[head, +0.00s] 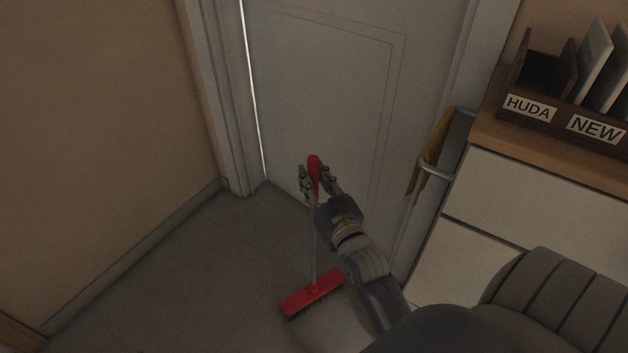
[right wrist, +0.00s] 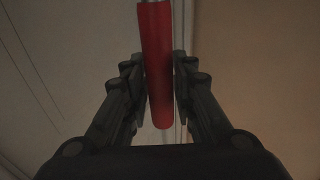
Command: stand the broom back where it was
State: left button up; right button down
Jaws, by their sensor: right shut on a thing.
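The broom has a red head (head: 313,295) with dark bristles, a pale thin stick and a red grip (head: 314,163) at its top. It stands nearly upright in front of the door, its head at the floor; whether the bristles touch it I cannot tell. My right gripper (head: 318,178) is shut on the red grip, one finger on each side. In the right wrist view the red grip (right wrist: 157,60) lies between the fingers of my right gripper (right wrist: 158,88). My left gripper is not in view.
A pale closed-looking door (head: 330,80) is behind the broom, beside a plain wall (head: 100,110) on the left. A cabinet (head: 540,205) with a rail and a yellow cloth (head: 430,160) stands at right, bearing a labelled wooden organizer (head: 565,112). The floor (head: 190,270) at left is clear.

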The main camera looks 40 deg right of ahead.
jog(key=shift+r, duration=0.1)
dwell(0.3)
jog(key=c, duration=1.3)
grip_release()
jog(key=shift+f, duration=0.25)
